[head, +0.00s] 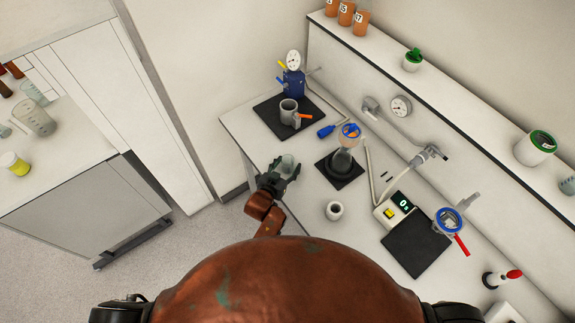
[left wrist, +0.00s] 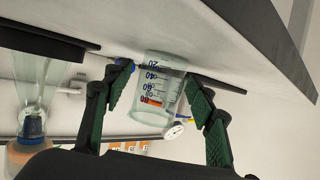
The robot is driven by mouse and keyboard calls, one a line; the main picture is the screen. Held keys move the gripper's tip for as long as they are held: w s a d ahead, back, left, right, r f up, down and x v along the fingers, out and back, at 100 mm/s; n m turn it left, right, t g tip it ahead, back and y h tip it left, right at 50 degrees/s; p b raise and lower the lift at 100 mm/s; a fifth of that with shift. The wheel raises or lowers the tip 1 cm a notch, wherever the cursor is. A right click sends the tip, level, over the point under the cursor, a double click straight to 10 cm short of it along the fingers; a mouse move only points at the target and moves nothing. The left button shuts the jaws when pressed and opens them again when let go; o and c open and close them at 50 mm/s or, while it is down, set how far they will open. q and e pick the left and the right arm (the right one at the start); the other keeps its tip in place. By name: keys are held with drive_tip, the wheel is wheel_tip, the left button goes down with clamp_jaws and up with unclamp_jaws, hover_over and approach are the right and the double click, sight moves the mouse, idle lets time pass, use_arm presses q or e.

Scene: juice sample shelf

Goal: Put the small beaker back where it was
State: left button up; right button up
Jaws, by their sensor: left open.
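The small beaker (head: 288,163) is clear glass and stands at the left front edge of the white bench in the head view. My left gripper (head: 279,174) is at the beaker. In the left wrist view its green-padded fingers (left wrist: 160,84) are open, one on each side of the glass. Whether a pad touches the glass I cannot tell. The beaker's base appears to be at the bench top. My right gripper is not in view.
Behind the beaker is a black mat (head: 270,118) with a grey jug (head: 288,111) and blue pump (head: 293,83). To the right are a flask (head: 342,160) on a black base, a small white cup (head: 334,211) and a scale (head: 389,212). A floor gap lies left of the bench.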

use_arm(q)
drive_tip(key=shift+r, duration=0.1)
drive_tip(key=shift+s+r, duration=0.15)
drive_tip(key=v, duration=1.1)
drive_tip(key=shift+s+a, duration=0.2)
drive_tip(key=shift+s, duration=0.1)
